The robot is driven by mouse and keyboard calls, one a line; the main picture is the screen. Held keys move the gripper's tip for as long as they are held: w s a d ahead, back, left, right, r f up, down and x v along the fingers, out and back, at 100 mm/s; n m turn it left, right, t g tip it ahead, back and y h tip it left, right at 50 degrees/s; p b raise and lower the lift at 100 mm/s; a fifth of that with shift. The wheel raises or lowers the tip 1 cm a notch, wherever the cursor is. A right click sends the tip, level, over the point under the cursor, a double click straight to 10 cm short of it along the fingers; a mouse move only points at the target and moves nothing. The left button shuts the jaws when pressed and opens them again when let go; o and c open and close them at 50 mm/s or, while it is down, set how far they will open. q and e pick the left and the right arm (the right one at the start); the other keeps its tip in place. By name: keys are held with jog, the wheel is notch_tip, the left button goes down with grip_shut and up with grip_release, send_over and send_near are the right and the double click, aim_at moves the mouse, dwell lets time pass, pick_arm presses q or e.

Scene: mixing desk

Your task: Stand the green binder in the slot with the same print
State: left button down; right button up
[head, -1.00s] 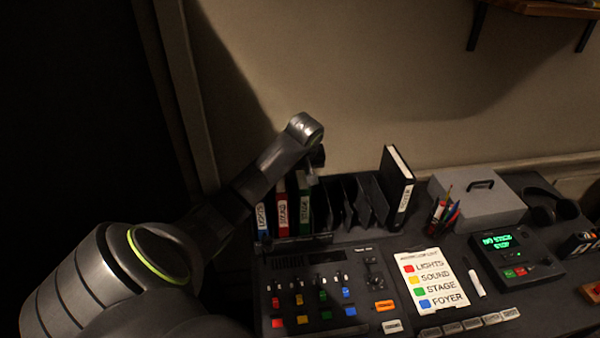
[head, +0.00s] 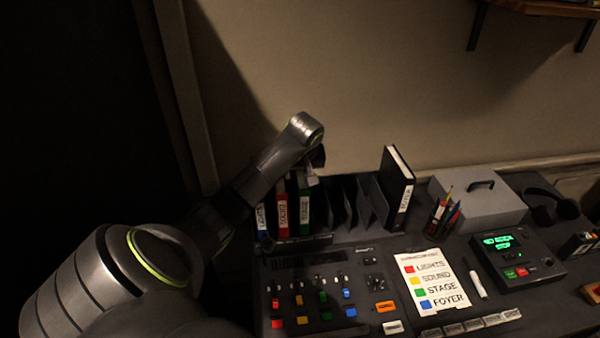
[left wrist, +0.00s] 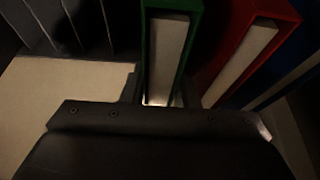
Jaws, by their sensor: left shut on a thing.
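The green binder (head: 304,208) stands upright in the rack (head: 344,215) at the back left of the desk, right of the red binder (head: 282,213). My left gripper (head: 316,172) is at the top of the green binder, shut on it. In the left wrist view the green binder (left wrist: 168,45) runs down between the fingers of my gripper, with the red binder (left wrist: 245,50) beside it. The gripper body hides the binder's lower end there. The print on the green spine is too small to read surely. My right gripper is not in view.
A blue binder (head: 262,220) stands left of the red one. Empty slots lie to the right, then a black binder (head: 397,188). A grey box (head: 480,198), pen cup (head: 440,220) and mixing console (head: 315,290) surround the rack.

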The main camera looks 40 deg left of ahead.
pick_arm(q)
jog(key=shift+f+b, duration=0.25)
jog(key=shift+b, duration=0.05)
jog(key=c, duration=1.1)
grip_release()
jog(key=shift+o, duration=0.2)
jog(key=shift+s+d+r, duration=0.1)
jog(key=shift+d+r, duration=0.05)
jog(key=shift+r, duration=0.25)
jog(key=b+v, duration=0.1)
jog(key=v, duration=0.4)
jog(key=shift+r, duration=0.1)
jog(key=p+v, duration=1.1)
jog(key=p, duration=0.3)
jog(key=shift+s+d+r, duration=0.1)
jog(key=shift+d, duration=0.05)
